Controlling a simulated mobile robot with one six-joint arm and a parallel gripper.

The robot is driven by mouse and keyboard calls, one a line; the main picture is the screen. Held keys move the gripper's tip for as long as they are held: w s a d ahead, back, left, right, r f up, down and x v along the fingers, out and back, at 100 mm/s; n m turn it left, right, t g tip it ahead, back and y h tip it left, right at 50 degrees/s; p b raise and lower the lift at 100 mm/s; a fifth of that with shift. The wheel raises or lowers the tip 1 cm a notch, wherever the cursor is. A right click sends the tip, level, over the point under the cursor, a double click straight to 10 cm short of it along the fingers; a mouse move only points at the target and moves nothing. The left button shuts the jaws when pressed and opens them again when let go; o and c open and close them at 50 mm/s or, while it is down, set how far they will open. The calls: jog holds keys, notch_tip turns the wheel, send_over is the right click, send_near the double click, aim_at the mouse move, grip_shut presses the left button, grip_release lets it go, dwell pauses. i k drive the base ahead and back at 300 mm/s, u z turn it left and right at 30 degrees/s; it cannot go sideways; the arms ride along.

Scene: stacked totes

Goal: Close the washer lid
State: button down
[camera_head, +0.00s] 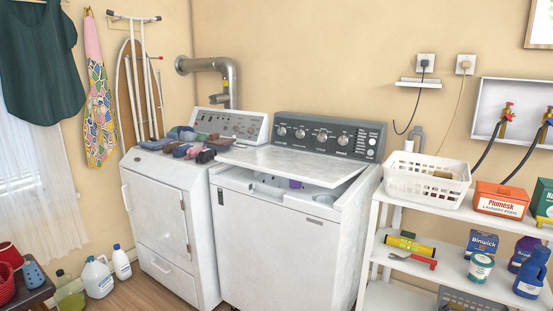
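The white top-loading washer (275,245) stands in the middle of the view. Its white lid (290,165) is partly open, tilted at a low angle above the top. A gap shows under the lid's front edge, with part of the tub opening and something purple (296,184) visible inside. The grey control panel (328,137) with several knobs rises behind the lid. Most of the washer's inside is hidden by the lid. My gripper is not in view.
A white dryer (163,215) stands close on the left, with several folded cloths (182,148) on top near the lid. A white shelf (410,255) with a basket (426,182) and boxes stands on the right. Bottles (97,277) sit on the floor at left.

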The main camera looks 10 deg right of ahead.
aim_at(319, 171)
jog(key=u, duration=0.15)
jog(key=i, duration=0.6)
jog(key=u, duration=0.55)
jog(key=i, duration=0.6)
jog(key=u, duration=0.4)
